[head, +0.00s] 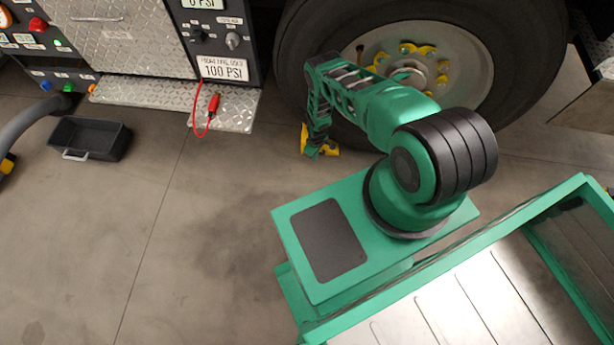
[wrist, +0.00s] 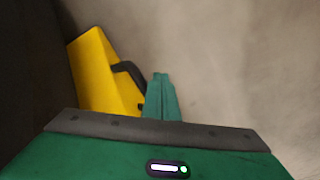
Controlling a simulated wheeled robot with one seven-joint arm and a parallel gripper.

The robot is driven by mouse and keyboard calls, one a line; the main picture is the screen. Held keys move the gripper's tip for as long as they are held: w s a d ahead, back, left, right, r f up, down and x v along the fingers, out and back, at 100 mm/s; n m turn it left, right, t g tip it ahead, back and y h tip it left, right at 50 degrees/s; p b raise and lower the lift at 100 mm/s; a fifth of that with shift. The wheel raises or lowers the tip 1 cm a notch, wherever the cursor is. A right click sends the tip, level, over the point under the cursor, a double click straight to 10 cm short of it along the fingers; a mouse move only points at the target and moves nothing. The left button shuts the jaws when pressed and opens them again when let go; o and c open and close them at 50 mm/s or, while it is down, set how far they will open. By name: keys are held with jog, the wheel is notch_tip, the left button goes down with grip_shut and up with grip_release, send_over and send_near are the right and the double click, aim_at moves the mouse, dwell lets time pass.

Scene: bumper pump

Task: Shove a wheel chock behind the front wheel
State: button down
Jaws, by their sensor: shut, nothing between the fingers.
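The yellow wheel chock (head: 331,152) is on the floor at the lower left of the big black front wheel (head: 318,45). It is partly hidden by my arm in the head view. In the wrist view the chock (wrist: 98,72) shows a black handle (wrist: 131,74) on its side facing my fingers. The dark tyre (wrist: 25,70) borders the chock's left side there; I cannot tell whether they touch. My gripper (head: 314,150) is low beside the chock. In the wrist view my fingers (wrist: 162,82) are together and empty, just right of the handle; contact is unclear.
A diamond-plate step (head: 170,104) with a red clip and cable (head: 213,105) juts out left of the wheel. A black tray (head: 90,137) lies on the floor further left. The concrete floor (head: 190,220) between is clear.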

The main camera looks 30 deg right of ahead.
jog(key=shift+s+a, duration=0.35)
jog(key=shift+s, duration=0.05)
jog(key=shift+s+a, duration=0.2)
jog(key=shift+s, duration=0.05)
jog(key=shift+s+a, duration=0.45)
jog(key=shift+s, duration=0.1)
notch_tip(320, 180, up, 10)
dwell(1.8)
dwell(0.5)
